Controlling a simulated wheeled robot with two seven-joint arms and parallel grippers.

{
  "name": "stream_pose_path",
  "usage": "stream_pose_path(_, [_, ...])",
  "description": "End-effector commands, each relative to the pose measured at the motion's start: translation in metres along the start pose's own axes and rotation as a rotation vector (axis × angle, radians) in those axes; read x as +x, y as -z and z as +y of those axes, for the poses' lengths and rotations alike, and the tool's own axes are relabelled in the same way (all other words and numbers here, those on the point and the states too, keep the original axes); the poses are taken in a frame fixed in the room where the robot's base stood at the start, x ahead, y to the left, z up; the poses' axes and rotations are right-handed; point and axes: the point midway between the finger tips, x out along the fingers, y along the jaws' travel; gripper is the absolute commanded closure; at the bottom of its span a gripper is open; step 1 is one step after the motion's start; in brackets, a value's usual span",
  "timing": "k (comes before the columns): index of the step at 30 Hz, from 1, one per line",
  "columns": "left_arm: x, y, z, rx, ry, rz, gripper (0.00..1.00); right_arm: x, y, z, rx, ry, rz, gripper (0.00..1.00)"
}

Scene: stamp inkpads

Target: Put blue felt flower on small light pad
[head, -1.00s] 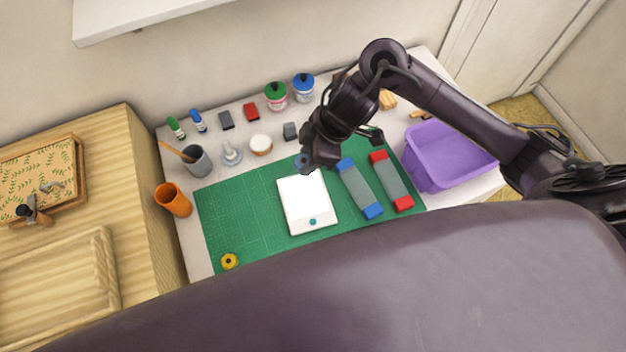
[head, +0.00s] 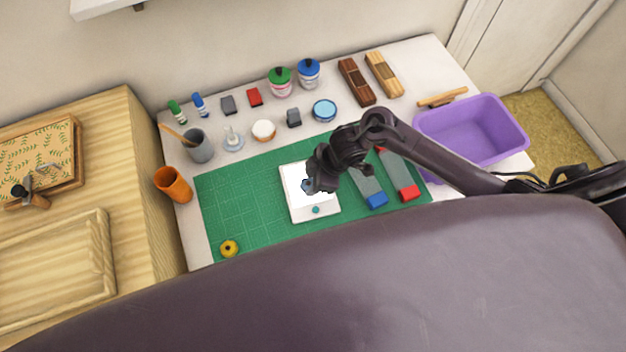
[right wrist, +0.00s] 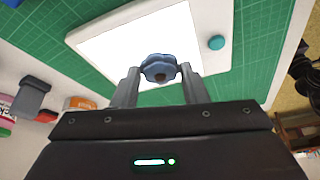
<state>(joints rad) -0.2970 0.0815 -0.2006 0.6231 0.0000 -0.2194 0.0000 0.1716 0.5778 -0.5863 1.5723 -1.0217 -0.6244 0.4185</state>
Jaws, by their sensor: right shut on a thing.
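The blue felt flower (right wrist: 159,68) is between the fingertips of my right gripper (right wrist: 160,80) in the right wrist view. It has a dark centre. In the head view my right gripper (head: 310,186) is over the small light pad (head: 298,207), a white tablet with a bright face and a teal button. The pad also shows in the right wrist view (right wrist: 215,15), behind the flower. I cannot tell whether the flower touches the pad. My arm hides part of the pad's right side in the head view. My left gripper is not in view.
The pad lies on a green cutting mat (head: 240,200). Two grey bars with blue (head: 370,186) and red (head: 398,172) ends lie to its right. A yellow ring (head: 229,248) lies at front left. A purple bin (head: 470,135) stands right, an orange cup (head: 174,184) left.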

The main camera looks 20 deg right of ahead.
Motion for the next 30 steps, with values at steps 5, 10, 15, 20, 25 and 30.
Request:
stream_pose_path(5, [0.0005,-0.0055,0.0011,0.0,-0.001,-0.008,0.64,0.0077,-0.0034,0.0006,0.0,-0.002,0.0,0.81])
stream_pose_path(10, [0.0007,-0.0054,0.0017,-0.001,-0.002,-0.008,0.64,0.0075,-0.0033,0.0005,0.0,-0.002,0.0,0.81])
stream_pose_path(15, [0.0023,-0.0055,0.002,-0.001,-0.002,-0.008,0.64,0.0102,-0.0045,0.0007,0.0,-0.002,0.0,0.57])
stream_pose_path(20, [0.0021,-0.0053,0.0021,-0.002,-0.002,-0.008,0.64,0.01,-0.0043,0.0006,0.0,-0.002,0.0,0.39])
stream_pose_path(25, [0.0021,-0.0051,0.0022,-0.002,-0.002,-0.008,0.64,0.0099,-0.0043,0.0006,0.0,-0.002,0.0,0.39])
stream_pose_path(30, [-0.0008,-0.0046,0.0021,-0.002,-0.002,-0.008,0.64,0.0042,-0.0025,0.0007,-0.001,-0.002,0.0,0.39])
